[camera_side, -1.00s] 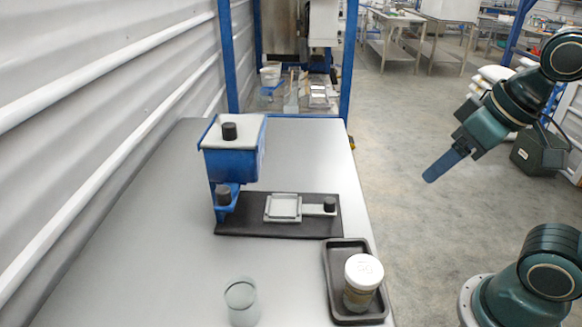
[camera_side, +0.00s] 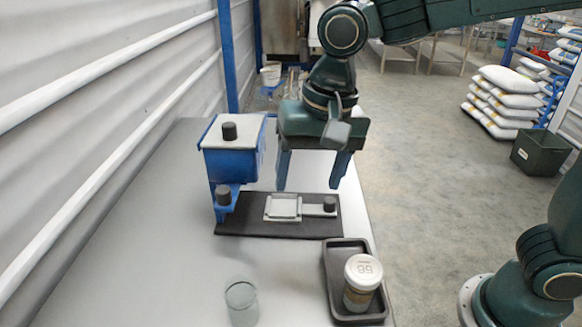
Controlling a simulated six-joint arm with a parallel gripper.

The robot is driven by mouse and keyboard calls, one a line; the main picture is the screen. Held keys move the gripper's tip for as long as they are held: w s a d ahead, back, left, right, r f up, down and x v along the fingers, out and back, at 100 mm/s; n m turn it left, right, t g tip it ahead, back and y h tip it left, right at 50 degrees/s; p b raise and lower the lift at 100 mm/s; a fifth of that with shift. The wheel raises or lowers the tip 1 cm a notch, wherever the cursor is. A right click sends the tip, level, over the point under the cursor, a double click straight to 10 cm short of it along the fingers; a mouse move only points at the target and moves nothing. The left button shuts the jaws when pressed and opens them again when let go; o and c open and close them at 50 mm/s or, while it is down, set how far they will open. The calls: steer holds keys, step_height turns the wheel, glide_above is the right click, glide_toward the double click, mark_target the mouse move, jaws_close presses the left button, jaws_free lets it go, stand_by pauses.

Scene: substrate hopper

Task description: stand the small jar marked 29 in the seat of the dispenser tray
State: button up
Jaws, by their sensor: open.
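A small jar (camera_side: 359,296) with a white lid stands upright in a black tray (camera_side: 331,267) at the front right of the table. Dark digits show on its lid, but I cannot read them surely. The dispenser is a blue hopper (camera_side: 231,165) with a pale lid, beside a black base plate (camera_side: 262,228). On the plate is a pale square frame (camera_side: 283,207) with a bar and a dark knob (camera_side: 329,204) to its right; the frame looks empty. My gripper (camera_side: 310,187) is open and empty, its two blue fingers pointing down above or behind the plate, apart from the jar.
A clear, empty-looking cup (camera_side: 241,302) stands at the front of the grey table (camera_side: 150,245), left of the black tray. The table's left side is clear. A corrugated wall (camera_side: 80,120) runs along the left.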

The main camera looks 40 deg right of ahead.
mark_target(239, 290)
steer(key=a+f+m, duration=0.1)
steer(key=a+f, duration=0.2)
steer(key=a, duration=0.4)
steer(key=w+a+f+m+g, duration=0.1)
steer(key=a+f+m, duration=0.1)
steer(key=a+f, duration=0.2)
steer(key=a, duration=0.2)
steer(key=shift+a+g+h, duration=0.3)
steer(key=shift+a+h, duration=0.05)
steer(key=shift+h, duration=0.05)
steer(key=shift+f, duration=0.25)
steer(key=shift+f, duration=4.35)
steer(key=c, duration=0.8)
steer(key=shift+o, duration=0.2)
steer(key=shift+w+r, duration=0.1)
steer(key=shift+c, duration=0.3)
